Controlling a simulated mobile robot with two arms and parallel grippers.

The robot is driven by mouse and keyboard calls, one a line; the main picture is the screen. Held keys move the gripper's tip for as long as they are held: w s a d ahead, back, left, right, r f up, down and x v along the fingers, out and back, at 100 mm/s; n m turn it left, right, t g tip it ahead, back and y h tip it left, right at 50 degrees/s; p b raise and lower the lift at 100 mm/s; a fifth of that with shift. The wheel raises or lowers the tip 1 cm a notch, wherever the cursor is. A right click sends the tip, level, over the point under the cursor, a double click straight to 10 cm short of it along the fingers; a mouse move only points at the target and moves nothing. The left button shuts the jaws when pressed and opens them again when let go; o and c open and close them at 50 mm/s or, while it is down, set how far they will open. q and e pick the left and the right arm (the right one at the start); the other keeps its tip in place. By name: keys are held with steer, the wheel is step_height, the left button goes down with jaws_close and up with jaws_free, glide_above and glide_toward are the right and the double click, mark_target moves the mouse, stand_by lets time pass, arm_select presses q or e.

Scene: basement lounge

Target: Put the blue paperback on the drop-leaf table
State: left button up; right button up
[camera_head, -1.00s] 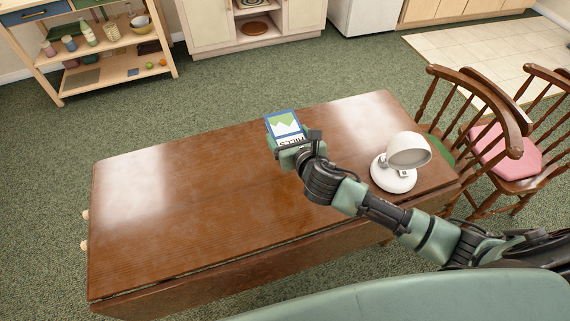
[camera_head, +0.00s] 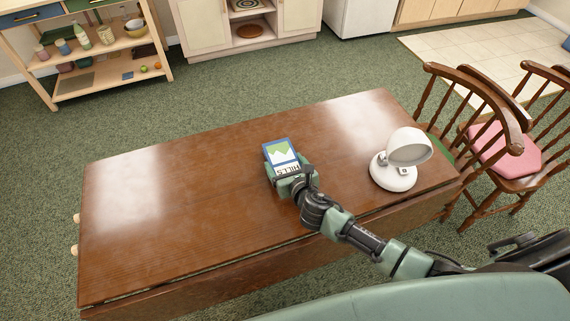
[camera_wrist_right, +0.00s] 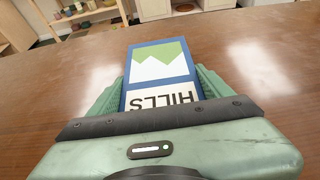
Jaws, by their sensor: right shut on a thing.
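The blue paperback (camera_head: 281,153) has a blue border, a green and white mountain picture and the word HILLS. My right gripper (camera_head: 290,177) is shut on its near end and holds it over the middle of the brown drop-leaf table (camera_head: 180,220). In the right wrist view the paperback (camera_wrist_right: 160,66) lies between the green fingers (camera_wrist_right: 160,92), its cover facing the camera. I cannot tell whether it touches the tabletop. My left gripper is not in view.
A white lamp (camera_head: 394,172) stands on the table to the right of my right arm. Wooden chairs (camera_head: 490,140) stand at the table's right end. The left part of the tabletop is clear. A shelf cart (camera_head: 100,60) stands at the back left.

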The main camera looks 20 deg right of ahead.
steer(key=shift+f, duration=0.1)
steer(key=o, duration=1.5)
steer(key=v, duration=1.2)
steer(key=shift+s+p, duration=0.1)
steer(key=shift+p, duration=0.2)
